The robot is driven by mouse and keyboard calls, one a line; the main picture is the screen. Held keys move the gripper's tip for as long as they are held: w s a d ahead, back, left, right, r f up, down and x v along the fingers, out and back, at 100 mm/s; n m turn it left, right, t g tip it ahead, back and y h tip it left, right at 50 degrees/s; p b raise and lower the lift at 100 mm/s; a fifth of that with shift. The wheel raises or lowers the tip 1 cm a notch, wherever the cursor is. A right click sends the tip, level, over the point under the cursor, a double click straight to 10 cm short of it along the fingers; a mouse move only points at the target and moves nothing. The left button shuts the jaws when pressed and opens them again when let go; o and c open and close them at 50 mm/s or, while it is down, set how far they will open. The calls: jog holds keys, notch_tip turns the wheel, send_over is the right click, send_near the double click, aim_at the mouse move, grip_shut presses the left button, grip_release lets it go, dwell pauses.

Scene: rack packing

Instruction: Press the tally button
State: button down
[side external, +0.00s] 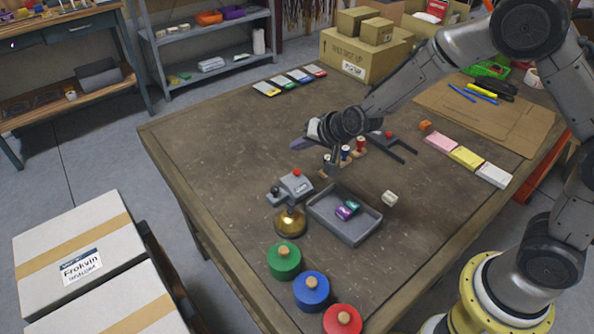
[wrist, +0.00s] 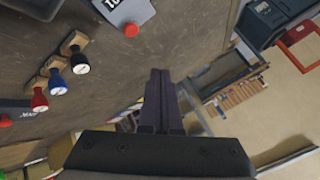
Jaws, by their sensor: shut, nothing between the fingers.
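The tally counter (side external: 291,189) is a small grey device on the table with a red button (side external: 297,172) on top. In the wrist view the counter (wrist: 112,8) is cut off by the top edge, and its red button (wrist: 131,30) shows ahead of my fingers and to the left. My gripper (side external: 294,146) is in the air beyond the counter in the side view, its dark fingers pointing left and apart from the button. In the wrist view my gripper (wrist: 160,72) has its fingers together, with nothing between them.
Stamps with black (wrist: 80,64), blue (wrist: 57,86) and red (wrist: 40,100) parts stand near my gripper. A brass bell (side external: 290,222) and a grey tray (side external: 350,228) are near the counter. Green (side external: 284,262), blue (side external: 311,290) and red (side external: 342,320) knobbed discs stand nearer the camera.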

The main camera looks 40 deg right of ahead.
aim_at(297, 173)
notch_tip(297, 173, up, 3)
jog(key=shift+r, duration=0.15)
jog(key=shift+f, duration=4.4)
jog(key=shift+f, duration=0.15)
jog(key=shift+f, duration=0.25)
jog(key=shift+f, duration=0.55)
jog(key=shift+r, duration=0.95)
